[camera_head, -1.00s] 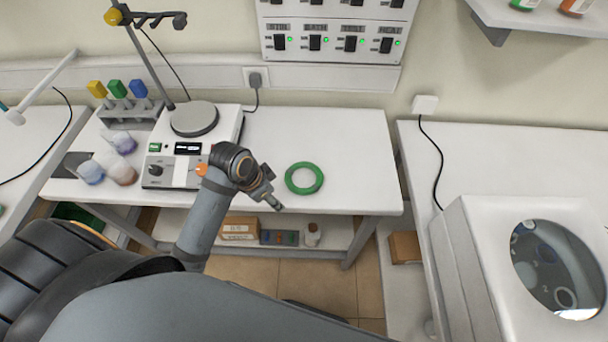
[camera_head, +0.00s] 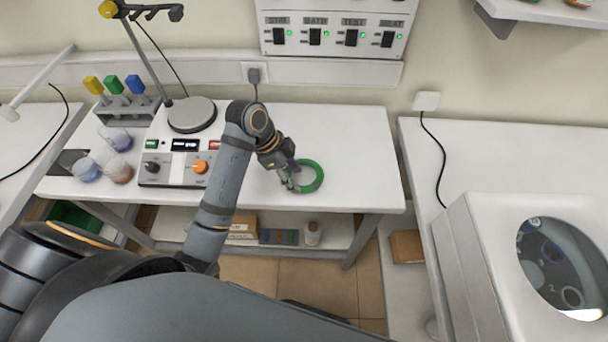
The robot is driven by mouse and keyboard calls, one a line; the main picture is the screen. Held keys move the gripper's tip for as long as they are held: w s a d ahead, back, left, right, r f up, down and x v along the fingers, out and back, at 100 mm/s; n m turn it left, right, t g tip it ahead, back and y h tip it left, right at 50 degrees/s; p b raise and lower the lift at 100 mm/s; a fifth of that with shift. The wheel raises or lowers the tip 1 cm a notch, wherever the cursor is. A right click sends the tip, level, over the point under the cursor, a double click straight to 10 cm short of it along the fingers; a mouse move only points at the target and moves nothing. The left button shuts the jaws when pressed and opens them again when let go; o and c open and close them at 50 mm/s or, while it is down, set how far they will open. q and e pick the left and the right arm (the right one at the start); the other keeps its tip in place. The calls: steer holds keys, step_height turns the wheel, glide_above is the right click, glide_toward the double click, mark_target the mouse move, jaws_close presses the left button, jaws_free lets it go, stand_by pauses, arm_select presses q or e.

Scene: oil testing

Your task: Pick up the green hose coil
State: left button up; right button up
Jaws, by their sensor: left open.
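The green hose coil (camera_head: 316,181) is a ring lying flat on the white table (camera_head: 345,135), right of the hot plate device. My left gripper (camera_head: 290,184) is open at the left side of the coil, with its fingers pointing down and overlapping the ring's left edge in the picture. The fingers hide part of that edge. I cannot tell whether they touch the coil. My right gripper is not in view.
A stirrer hot plate (camera_head: 185,150) with a stand is left of my arm. Beakers (camera_head: 118,140) and a rack with coloured tools (camera_head: 125,105) are further left. A white machine (camera_head: 500,255) stands at right. The table right of the coil is clear.

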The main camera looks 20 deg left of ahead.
mark_target(302, 187)
arm_select(q)
steer(key=p+x, duration=0.1)
steer(key=x, duration=0.4)
steer(key=shift+a+f, duration=0.1)
steer(key=shift+a, duration=0.05)
jaws_close()
